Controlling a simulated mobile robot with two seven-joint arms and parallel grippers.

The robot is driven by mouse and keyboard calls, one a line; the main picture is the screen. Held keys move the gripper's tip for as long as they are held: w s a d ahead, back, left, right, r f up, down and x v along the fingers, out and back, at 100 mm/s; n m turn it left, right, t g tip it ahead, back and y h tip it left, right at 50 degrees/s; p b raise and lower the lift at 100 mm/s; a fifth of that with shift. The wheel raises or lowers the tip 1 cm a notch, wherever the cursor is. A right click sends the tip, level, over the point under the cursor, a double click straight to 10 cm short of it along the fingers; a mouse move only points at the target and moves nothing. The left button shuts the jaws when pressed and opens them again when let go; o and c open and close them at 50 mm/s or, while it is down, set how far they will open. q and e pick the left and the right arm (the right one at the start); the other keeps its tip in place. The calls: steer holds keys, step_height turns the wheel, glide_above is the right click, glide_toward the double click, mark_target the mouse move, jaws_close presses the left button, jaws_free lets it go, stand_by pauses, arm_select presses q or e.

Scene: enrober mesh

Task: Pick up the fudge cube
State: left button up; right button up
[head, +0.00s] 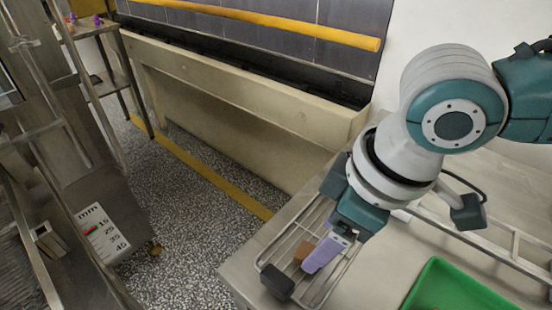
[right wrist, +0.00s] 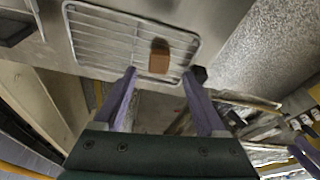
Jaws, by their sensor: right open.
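The fudge cube (head: 303,252) is a small brown block lying on a wire mesh rack (head: 340,288) near the table's corner. In the right wrist view the cube (right wrist: 159,63) shows on the rack (right wrist: 100,42), with a dark patch at its upper end. My right gripper (head: 313,264) has purple fingers and is open, pointing down beside the cube in the head view. In the right wrist view the cube appears just past and between the fingertips (right wrist: 160,73). I cannot tell whether a finger touches it.
A black block (head: 277,282) sits at the rack's near left corner. A green tray (head: 450,287) lies on the table to the right. A metal rail (head: 500,248) runs behind it. The table edge drops to a speckled floor on the left, beside a panel with a millimetre scale (head: 103,235).

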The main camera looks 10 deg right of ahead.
mark_target(309, 253)
steer(key=x, duration=0.5)
steer(key=shift+w+b, duration=0.1)
steer(key=shift+b, duration=0.3)
steer(key=shift+r, duration=0.1)
steer(key=c, duration=1.1)
steer(key=shift+r, duration=0.1)
